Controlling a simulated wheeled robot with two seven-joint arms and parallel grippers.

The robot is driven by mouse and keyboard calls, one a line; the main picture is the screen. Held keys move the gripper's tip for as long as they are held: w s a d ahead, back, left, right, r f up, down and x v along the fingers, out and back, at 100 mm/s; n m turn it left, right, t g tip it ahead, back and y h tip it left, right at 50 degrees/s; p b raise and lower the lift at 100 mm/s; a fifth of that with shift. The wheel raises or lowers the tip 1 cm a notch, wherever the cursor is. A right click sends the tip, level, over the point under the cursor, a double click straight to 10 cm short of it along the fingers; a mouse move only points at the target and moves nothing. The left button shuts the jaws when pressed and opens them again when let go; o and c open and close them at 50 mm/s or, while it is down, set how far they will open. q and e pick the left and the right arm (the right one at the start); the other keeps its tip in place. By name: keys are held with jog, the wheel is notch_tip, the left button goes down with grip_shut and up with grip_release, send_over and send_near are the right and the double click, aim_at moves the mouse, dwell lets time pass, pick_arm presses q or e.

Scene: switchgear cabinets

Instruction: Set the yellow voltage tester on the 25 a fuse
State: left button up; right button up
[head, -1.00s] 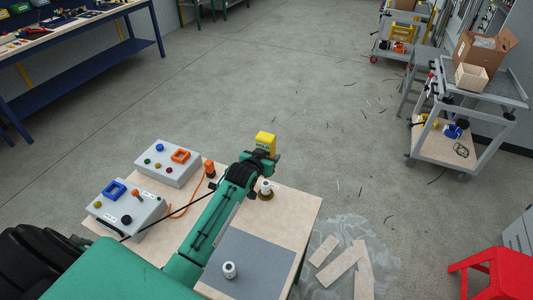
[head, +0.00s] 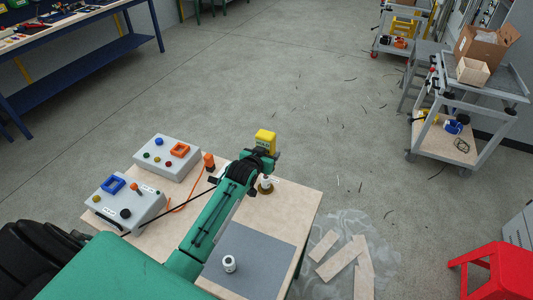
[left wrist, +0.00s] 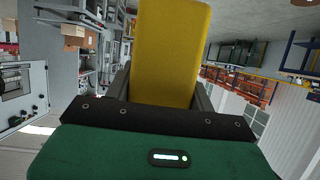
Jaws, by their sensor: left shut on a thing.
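The yellow voltage tester (head: 265,138) is held upright in my left gripper (head: 263,153), above the far edge of the wooden table. In the left wrist view the tester (left wrist: 171,50) rises between the fingers. A white fuse in a brown round base (head: 267,184) stands on the table just below and nearer than the gripper, apart from the tester; the arm partly covers it. A second white fuse (head: 229,263) stands on the grey mat. A small label lies by the first fuse; I cannot read which is 25 A. My right gripper is out of view.
Two grey control boxes (head: 167,157) (head: 124,202) with coloured buttons and an orange cord stand at the table's left. Boards (head: 343,262) lie on the floor at right, near a red stool (head: 490,268). Grey carts (head: 470,120) stand at the back right; a blue workbench is far left.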

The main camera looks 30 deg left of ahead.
pick_arm(q)
jog(key=shift+f, duration=0.25)
jog(key=shift+f+b, duration=0.3)
dwell(0.4)
dwell(0.4)
jog(key=shift+r, duration=0.15)
notch_tip(320, 180, up, 4)
jog(key=p, duration=0.4)
jog(key=shift+r+p, duration=1.25)
jog(key=shift+r, duration=0.2)
dwell(0.4)
